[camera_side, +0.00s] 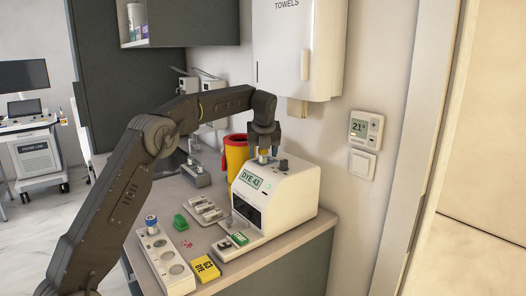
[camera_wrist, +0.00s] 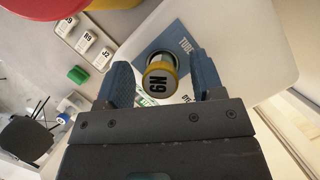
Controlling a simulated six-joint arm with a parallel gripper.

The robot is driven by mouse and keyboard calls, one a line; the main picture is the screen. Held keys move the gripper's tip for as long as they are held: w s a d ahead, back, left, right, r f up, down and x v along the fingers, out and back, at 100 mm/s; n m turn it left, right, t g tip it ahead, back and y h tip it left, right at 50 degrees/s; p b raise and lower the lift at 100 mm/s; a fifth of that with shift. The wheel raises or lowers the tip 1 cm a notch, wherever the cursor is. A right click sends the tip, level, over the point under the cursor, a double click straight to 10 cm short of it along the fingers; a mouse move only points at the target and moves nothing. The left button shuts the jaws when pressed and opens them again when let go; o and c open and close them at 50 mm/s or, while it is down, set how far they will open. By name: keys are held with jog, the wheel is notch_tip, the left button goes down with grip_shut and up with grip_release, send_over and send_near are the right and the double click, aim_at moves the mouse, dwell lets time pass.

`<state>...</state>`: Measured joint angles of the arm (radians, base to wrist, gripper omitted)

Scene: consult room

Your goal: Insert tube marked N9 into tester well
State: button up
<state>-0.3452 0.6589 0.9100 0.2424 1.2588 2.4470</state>
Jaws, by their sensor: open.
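The tube marked N9 (camera_wrist: 158,82) has a yellow-rimmed cap with a dark face and reads upside down in the wrist view. It stands at the blue TUBE panel (camera_wrist: 180,42) on top of the white tester (camera_side: 294,197); its yellow shows small in the side view (camera_side: 263,154). The tester's screen reads DYE 43. My gripper (camera_side: 264,150) is over the tester's top, pointing down. In the wrist view its open fingers (camera_wrist: 165,78) lie either side of the cap, with gaps showing.
A white rack (camera_side: 178,284) with round holes holds a blue-capped tube (camera_side: 151,221). Cassettes (camera_side: 206,211), a green block (camera_side: 180,222) and a yellow box (camera_side: 206,268) lie on the counter. A red-lidded yellow bin (camera_side: 236,160) stands behind the tester. A towel dispenser (camera_side: 296,55) hangs close above.

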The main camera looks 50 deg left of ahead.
jog(key=v, duration=1.4)
jog(key=shift+w+f, duration=0.1)
